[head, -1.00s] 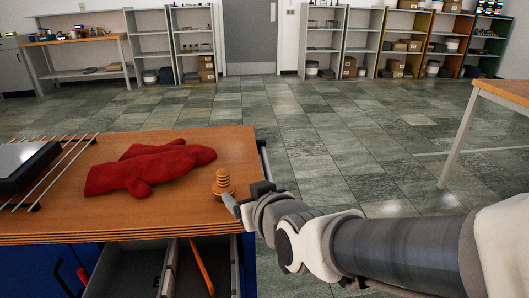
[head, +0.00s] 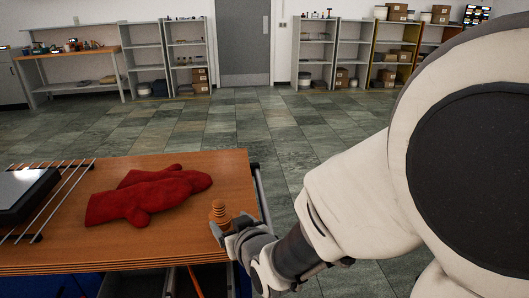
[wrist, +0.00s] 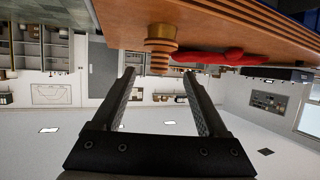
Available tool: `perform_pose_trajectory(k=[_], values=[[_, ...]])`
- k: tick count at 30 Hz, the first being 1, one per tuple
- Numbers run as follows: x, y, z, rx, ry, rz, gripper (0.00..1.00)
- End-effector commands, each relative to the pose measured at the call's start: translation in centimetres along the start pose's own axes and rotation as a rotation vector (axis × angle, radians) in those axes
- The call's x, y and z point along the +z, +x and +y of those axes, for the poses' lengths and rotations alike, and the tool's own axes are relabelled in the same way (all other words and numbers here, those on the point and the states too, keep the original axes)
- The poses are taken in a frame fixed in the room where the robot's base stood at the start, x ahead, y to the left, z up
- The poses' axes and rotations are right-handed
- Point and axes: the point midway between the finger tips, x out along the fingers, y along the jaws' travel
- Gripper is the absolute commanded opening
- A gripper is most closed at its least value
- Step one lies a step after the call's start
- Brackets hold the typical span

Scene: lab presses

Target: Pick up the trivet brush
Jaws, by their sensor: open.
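A small ringed, orange-brown wooden object (head: 219,212), which I take to be the trivet brush, stands upright near the front right corner of the wooden table. In the wrist view, which is upside down, the ringed object (wrist: 160,47) lies between the lines of the fingers, just past their tips. My gripper (head: 224,229) is open and empty, close to the object on its near side. In the wrist view, my gripper (wrist: 159,72) shows both fingers spread apart. Whether a finger touches the object cannot be told.
Red oven mitts or gloves (head: 148,195) lie left of the object on the table (head: 75,248). A dark device (head: 22,195) and a wire rack (head: 62,196) are at the table's left. Open tiled floor (head: 185,130) lies beyond, with shelves along the far wall.

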Motion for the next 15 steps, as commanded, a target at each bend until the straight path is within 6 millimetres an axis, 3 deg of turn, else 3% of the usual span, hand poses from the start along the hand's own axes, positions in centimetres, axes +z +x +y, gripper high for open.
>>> perform_pose_trajectory(k=[4,10,15], values=[[0.0,1.2,0.0,-0.001,-0.001,-0.004,0.76],[0.3,5.1,0.0,0.0,0.0,0.0,0.76],[0.2,6.6,0.0,-0.001,0.0,0.0,0.76]])
